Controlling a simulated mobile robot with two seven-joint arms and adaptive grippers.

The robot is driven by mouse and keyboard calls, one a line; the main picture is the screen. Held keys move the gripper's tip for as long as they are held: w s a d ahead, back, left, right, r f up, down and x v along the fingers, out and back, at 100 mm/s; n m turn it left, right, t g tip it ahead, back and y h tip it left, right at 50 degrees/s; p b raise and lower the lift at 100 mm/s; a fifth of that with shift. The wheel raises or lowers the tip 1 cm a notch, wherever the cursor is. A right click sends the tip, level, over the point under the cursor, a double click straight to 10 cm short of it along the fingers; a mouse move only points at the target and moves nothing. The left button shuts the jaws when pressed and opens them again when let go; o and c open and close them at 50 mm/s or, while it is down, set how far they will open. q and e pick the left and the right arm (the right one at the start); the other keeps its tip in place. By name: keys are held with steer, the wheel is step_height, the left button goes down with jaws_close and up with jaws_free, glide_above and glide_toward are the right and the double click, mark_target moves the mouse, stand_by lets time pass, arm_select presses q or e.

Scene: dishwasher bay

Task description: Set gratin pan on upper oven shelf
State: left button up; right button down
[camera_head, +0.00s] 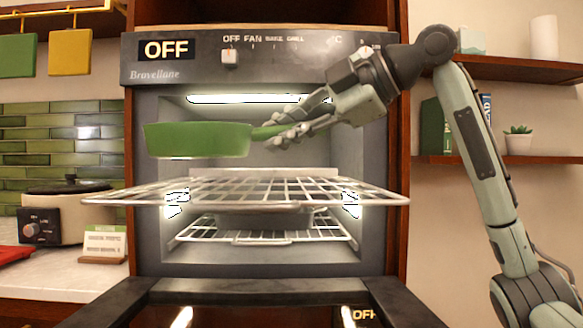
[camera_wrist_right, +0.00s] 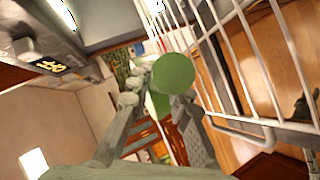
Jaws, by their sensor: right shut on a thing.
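The green gratin pan (camera_head: 198,139) is held level in front of the open oven cavity, above the upper wire shelf (camera_head: 140,190) and apart from it. My right gripper (camera_head: 283,134) is shut on the pan's handle, at the pan's right side. In the right wrist view, the round green end of the handle (camera_wrist_right: 174,74) shows between the fingers (camera_wrist_right: 160,98), with the shelf's wires close to the right. The upper shelf is pulled out toward me. My left gripper is not in view.
A lower rack (camera_head: 262,238) inside the oven sits below, with a dark dish (camera_head: 262,218) on or above it. The oven door (camera_head: 250,291) is folded down in front. A slow cooker (camera_head: 62,208) and a small sign (camera_head: 104,243) stand on the left counter.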

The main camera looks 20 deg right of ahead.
steer(key=shift+s+d+f, duration=0.1)
steer(key=shift+d+f, duration=0.3)
steer(key=shift+d, duration=0.45)
steer(key=shift+d+f, duration=0.1)
steer(key=shift+f, duration=0.15)
step_height(320, 180, down, 3)
steer(key=shift+f, duration=0.3)
steer(key=c, duration=1.9)
jaws_free()
steer(key=shift+f+b, duration=0.2)
steer(key=shift+b, duration=0.1)
steer(key=shift+o, duration=1.1)
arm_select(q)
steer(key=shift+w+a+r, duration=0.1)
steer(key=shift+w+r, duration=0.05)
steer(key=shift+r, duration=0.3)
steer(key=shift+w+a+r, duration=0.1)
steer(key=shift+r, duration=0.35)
arm_select(e)
steer(key=shift+r, duration=0.1)
